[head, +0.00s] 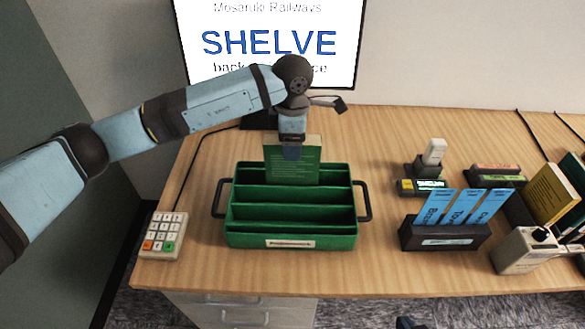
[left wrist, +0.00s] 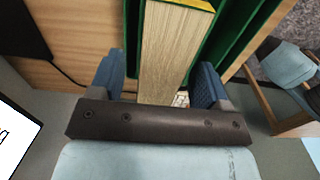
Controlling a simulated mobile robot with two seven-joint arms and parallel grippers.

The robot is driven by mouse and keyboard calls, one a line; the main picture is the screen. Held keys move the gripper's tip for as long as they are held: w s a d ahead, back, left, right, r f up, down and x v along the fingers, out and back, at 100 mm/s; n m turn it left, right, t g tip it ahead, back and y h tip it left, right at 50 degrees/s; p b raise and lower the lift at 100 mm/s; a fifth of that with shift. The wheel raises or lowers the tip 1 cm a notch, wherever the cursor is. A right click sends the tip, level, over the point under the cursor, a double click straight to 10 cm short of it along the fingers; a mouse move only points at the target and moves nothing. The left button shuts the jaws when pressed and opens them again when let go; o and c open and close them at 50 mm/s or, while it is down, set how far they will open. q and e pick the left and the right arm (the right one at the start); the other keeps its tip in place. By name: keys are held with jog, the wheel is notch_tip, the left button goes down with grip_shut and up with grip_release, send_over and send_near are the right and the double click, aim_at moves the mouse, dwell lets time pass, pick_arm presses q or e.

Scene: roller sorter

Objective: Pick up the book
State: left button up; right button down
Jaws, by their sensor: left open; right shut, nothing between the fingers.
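A green book (head: 305,165) with lines of pale print stands upright in the rear slot of a green divided crate (head: 290,240). My left gripper (head: 291,152) points down at the book's top edge, and one finger overlaps the cover in the head view. In the left wrist view the book's pale page edge (left wrist: 170,55) lies between the two blue fingers of my left gripper (left wrist: 157,85). The fingers are apart, with a small gap visible on each side. The book's lower part is hidden by the crate. My right gripper is in neither view.
A monitor (head: 270,42) reading "SHELVE" stands behind the crate. A keypad (head: 162,235) is at the left front. A dark holder with blue cards (head: 462,207), small devices and more books (head: 550,195) are on the right. The crate's front slots look empty.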

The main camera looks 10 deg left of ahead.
aim_at(292, 169)
pick_arm(q)
notch_tip(292, 169, down, 2)
jog(key=shift+f, duration=0.2)
jog(key=shift+r, duration=0.1)
grip_shut()
